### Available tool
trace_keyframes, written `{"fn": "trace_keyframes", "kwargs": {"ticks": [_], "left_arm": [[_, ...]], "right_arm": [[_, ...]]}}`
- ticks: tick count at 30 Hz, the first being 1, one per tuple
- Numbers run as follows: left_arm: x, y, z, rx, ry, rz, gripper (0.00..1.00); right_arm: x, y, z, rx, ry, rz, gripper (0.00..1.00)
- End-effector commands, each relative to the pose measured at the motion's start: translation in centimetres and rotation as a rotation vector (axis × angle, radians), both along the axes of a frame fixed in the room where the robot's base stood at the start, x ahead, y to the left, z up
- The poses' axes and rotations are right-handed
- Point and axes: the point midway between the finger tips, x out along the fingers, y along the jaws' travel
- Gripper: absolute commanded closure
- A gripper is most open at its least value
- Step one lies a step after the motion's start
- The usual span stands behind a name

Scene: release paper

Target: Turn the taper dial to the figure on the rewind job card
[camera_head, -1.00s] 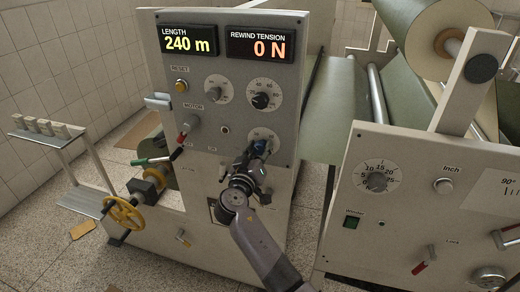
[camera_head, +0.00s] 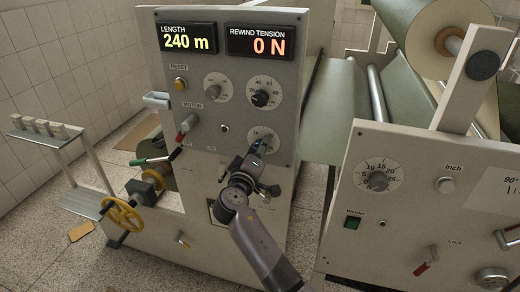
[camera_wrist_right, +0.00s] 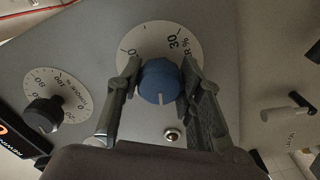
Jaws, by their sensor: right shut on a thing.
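The taper dial has a blue knob (camera_wrist_right: 160,82) on a round white scale (camera_wrist_right: 151,35), with 30 and part of "R %" readable in the wrist view. My right gripper (camera_wrist_right: 158,92) is shut on this knob, one finger on each side. A short white mark on the knob faces the bottom of the wrist view. The fingers hide part of the scale. In the head view my right gripper (camera_head: 258,148) covers much of the dial (camera_head: 268,134), low on the grey panel. I cannot make out a rewind job card. My left gripper is out of view.
A black-knobbed dial (camera_head: 261,98) sits just above, with a grey-knobbed one (camera_head: 216,88) to its left. The displays read 240 m and 0 N. A motor switch (camera_head: 186,125) is at left. A second cabinet (camera_head: 405,225) stands close on the right.

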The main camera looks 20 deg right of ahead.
Motion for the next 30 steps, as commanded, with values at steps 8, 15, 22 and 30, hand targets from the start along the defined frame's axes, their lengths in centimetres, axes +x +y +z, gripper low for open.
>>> {"fn": "trace_keyframes", "kwargs": {"ticks": [8,15,22,30], "left_arm": [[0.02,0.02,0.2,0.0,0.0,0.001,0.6],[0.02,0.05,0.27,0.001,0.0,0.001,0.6],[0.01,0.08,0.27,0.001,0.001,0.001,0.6],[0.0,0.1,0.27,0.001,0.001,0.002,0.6]], "right_arm": [[0.05,0.12,0.17,-0.126,0.083,0.003,0.94],[0.04,0.15,0.15,-0.176,0.116,0.004,0.94],[0.04,0.15,0.14,-0.185,0.122,0.004,0.94],[0.04,0.14,0.14,-0.184,0.121,0.003,0.63]]}}
